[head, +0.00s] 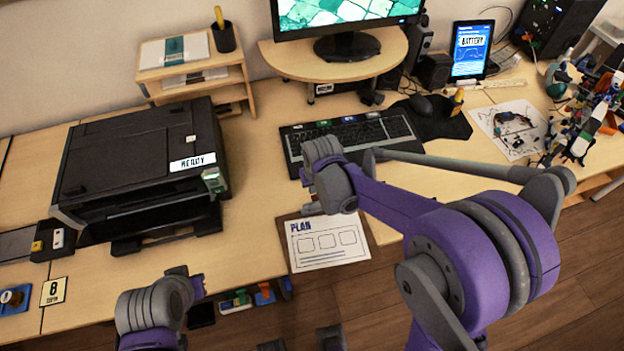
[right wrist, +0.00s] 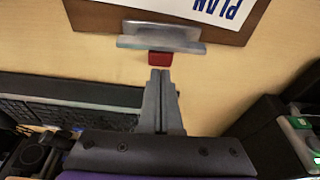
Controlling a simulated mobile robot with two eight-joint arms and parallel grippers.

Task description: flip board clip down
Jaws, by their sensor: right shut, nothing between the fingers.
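The clipboard (right wrist: 228,37) lies on the desk with a white sheet marked PLAN (head: 327,241). In the right wrist view its silver metal clip (right wrist: 160,38) sits at the board's edge, with a small red tab (right wrist: 160,58) on the side toward my gripper. My right gripper (right wrist: 160,75) is shut and empty, its fingertips just short of the red tab; I cannot tell whether they touch. In the head view my right wrist covers part of the board's top edge. My left arm shows at the bottom left of the head view, and its fingers are not clear.
A keyboard (head: 352,137) lies just behind the board. A black printer (head: 140,160) stands to the left. A monitor stand (head: 335,62) is behind. The board is close to the desk's front edge. Bare desk lies between printer and board.

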